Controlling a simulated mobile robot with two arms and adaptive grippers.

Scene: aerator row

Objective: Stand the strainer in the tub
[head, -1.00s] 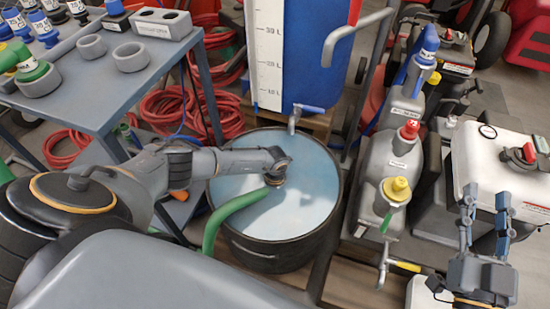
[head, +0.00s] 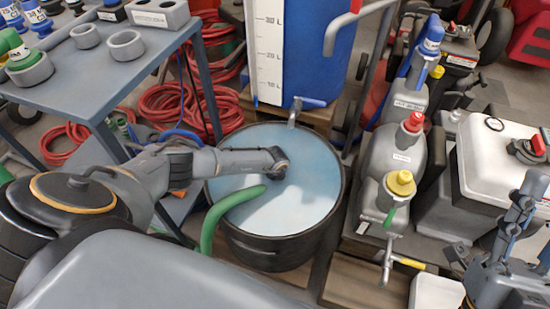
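The tub (head: 328,222) is a round black vat filled with pale blue liquid (head: 300,200), below the front of the blue barrel. A green hose (head: 212,225) bends over its near left rim and goes into the liquid. I see no strainer; anything on the hose's submerged end is hidden. My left arm reaches over the tub from the left, its dark wrist end just above the hose's end. The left gripper's fingers are hidden below that wrist. My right gripper (head: 524,200) is at the lower right, seen side-on near the white tank; I cannot tell its finger gap.
A blue barrel (head: 345,60) with a litre scale and tap stands behind the tub. Grey jugs with red (head: 412,124) and yellow (head: 401,182) caps and a white tank (head: 487,165) stand right. A grey table (head: 90,85) with ring holders is left. Red hose (head: 180,105) lies coiled behind.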

